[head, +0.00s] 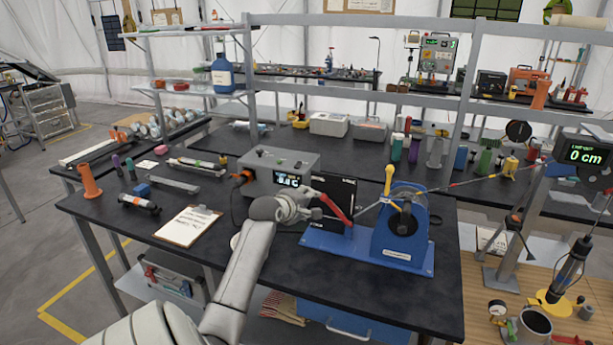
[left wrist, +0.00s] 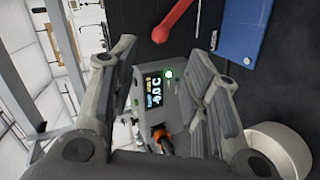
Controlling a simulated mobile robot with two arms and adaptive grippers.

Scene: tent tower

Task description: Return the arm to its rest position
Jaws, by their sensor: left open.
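My left arm reaches in from the bottom of the head view, over the front of the dark bench. Its gripper (head: 303,204) is open, in front of the grey box with a lit display (head: 277,170) and left of a red handle (head: 337,208). In the left wrist view, the open fingers (left wrist: 162,60) stand apart with nothing between them, and the grey box's display (left wrist: 154,88) shows beyond them. The red handle (left wrist: 174,20) lies past the fingertips there. My right gripper is not in view.
A blue winch-like device (head: 401,238) with a yellow handle stands right of the gripper on the bench (head: 290,265). A clipboard (head: 188,226) lies to the left. A shelf frame (head: 350,20) rises behind. A round white object (left wrist: 278,150) is near the gripper in the wrist view.

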